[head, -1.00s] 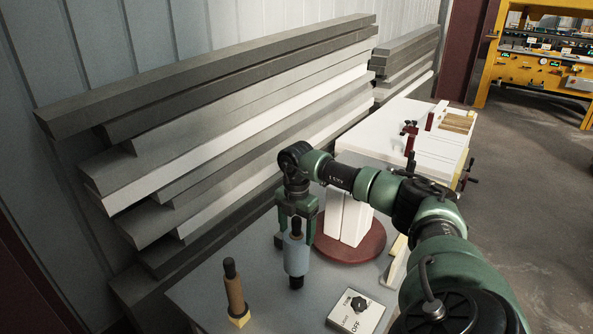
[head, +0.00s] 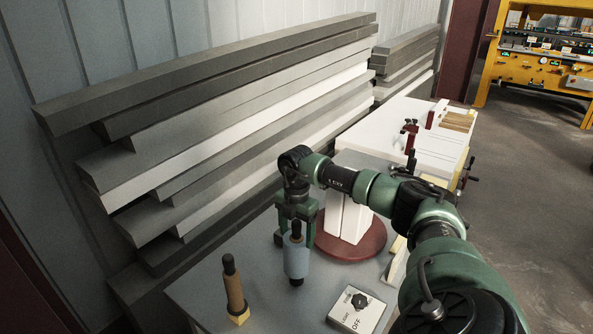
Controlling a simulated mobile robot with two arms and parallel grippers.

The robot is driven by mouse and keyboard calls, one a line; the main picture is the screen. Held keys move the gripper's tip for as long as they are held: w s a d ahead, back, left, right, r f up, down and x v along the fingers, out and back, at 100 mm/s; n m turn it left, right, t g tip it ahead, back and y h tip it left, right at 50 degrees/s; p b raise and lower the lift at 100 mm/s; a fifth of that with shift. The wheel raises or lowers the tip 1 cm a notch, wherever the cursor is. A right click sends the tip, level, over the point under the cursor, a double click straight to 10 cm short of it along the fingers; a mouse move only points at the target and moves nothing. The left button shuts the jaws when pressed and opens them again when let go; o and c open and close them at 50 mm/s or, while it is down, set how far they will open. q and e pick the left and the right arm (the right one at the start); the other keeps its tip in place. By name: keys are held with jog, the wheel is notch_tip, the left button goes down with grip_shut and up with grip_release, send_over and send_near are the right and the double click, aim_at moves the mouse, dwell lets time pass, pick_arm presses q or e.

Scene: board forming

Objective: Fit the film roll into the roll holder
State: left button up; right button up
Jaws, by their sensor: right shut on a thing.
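The film roll (head: 296,262) is a pale blue cylinder with a dark core end at top and bottom. It is upright. My right gripper (head: 296,234) is above it, pointing down, with its fingers shut on its upper end. I cannot tell whether its lower end touches the table. At the left, a brown cylinder (head: 234,291) with a black top stands on a yellow foot (head: 239,315). No part is clearly recognisable as the roll holder. My left gripper is not in view.
Right behind the roll, white boards (head: 347,217) stand on a round red base (head: 366,247). A control box (head: 357,309) with a black knob and OFF label lies at the front. Stacked beams (head: 200,130) line the wall. Bare grey table (head: 205,272) lies left of the roll.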

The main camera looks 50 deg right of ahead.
aim_at(297, 221)
jog(key=o, duration=2.1)
jog(key=shift+r, duration=0.5)
notch_tip(297, 221, up, 7)
jog(key=shift+f+b, duration=0.1)
jog(key=shift+b, duration=1.05)
